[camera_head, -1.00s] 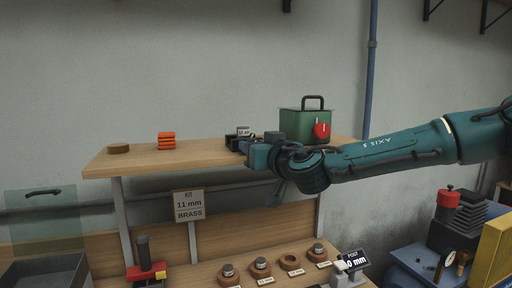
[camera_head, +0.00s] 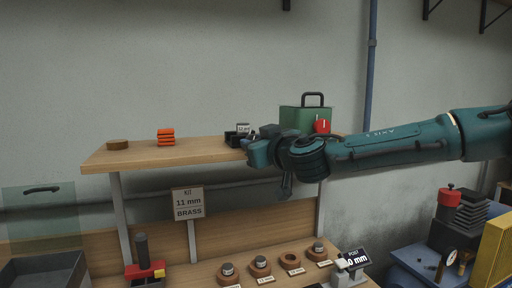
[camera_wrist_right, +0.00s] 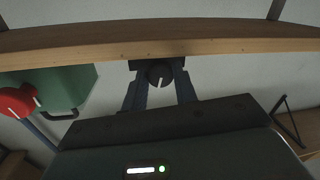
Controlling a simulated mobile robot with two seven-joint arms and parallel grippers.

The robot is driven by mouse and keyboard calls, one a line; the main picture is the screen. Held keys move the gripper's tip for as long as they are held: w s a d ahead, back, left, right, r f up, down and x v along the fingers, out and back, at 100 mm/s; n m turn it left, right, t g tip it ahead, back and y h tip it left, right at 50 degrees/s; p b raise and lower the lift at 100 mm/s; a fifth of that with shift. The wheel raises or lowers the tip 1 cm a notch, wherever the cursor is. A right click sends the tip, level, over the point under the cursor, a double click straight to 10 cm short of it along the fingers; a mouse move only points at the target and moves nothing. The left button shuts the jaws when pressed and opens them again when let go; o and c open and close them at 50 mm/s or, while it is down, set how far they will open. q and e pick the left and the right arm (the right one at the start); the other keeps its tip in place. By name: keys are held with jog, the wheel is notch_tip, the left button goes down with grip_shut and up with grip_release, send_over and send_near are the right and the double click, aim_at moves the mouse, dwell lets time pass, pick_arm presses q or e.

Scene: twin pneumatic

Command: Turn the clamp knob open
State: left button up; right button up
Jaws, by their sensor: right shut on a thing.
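A dark round knob (camera_wrist_right: 160,74) with a white pointer line shows in the right wrist view, just under the wooden shelf edge. My right gripper (camera_wrist_right: 160,82) is shut on it, with one finger on each side. In the head view my right gripper (camera_head: 258,152) is at the shelf's front edge, beside a small dark device (camera_head: 237,137) with a label. The knob is hidden there. My left gripper is not in view.
A green box (camera_head: 290,118) with a handle and a red knob (camera_head: 321,126) stands on the shelf (camera_head: 200,153), close behind my right wrist. Orange pieces (camera_head: 166,137) and a brown disc (camera_head: 118,145) sit further left. Several ring stands are on the bench below.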

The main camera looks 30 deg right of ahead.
jog(key=shift+a+n, duration=0.1)
jog(key=shift+n, duration=1.2)
jog(key=o, duration=0.9)
jog(key=shift+o, duration=0.2)
jog(key=shift+b, duration=0.3)
jog(key=shift+s+f, duration=0.1)
jog(key=shift+f, duration=0.05)
